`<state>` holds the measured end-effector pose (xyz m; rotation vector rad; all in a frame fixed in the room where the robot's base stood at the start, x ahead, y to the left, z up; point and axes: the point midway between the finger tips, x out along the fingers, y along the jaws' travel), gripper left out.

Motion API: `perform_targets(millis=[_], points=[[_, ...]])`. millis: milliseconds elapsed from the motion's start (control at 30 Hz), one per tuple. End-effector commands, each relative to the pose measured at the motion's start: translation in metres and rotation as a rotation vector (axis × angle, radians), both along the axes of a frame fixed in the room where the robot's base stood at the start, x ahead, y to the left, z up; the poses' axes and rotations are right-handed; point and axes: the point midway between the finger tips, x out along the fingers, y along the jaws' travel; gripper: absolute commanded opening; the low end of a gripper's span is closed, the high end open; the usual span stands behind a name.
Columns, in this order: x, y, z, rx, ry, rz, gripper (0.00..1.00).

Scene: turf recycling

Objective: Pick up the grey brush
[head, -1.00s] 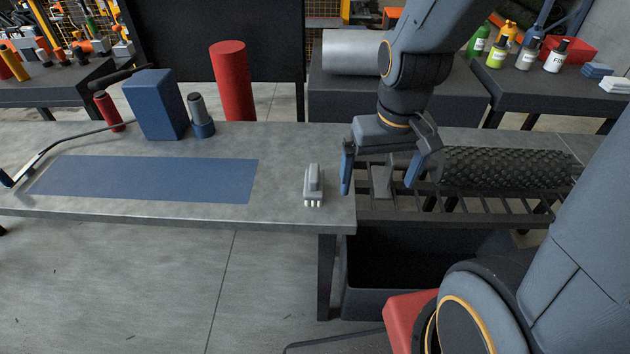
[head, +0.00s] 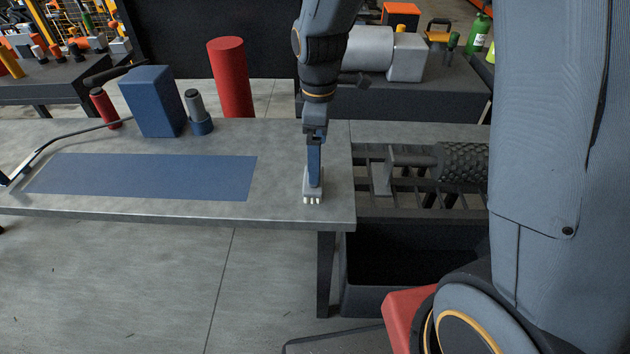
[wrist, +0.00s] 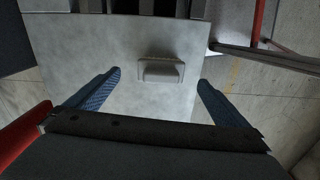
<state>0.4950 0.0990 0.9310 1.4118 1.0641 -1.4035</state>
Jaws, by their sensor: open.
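The grey brush (head: 313,197) lies on the metal table (head: 277,185) near its right end, with pale bristles toward the front edge. My gripper (head: 314,180) is over the brush, pointing down, and in the head view it hides much of the brush. In the wrist view the brush (wrist: 160,71) lies ahead of and between the two blue fingers of my gripper (wrist: 160,84). The fingers are wide apart, with clear space on both sides of the brush. Nothing is held.
A blue mat (head: 145,176) covers the table's left part. A blue box (head: 152,102), a grey-and-blue cylinder (head: 197,113) and a red bottle (head: 104,107) stand behind it. Right of the table are a slatted rack with a black studded roller (head: 462,163) and a dark bin (head: 405,265).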

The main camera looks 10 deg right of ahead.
Motion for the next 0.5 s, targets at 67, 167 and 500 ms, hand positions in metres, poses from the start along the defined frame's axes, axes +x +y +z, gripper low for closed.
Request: perform_targets(millis=[67,167,500], points=[[0.004,0.006,-0.003,-0.001,0.004,0.057,1.00],[0.005,0.009,-0.009,-0.001,0.007,0.085,1.00],[0.002,0.010,-0.038,-0.002,0.009,0.083,1.00]])
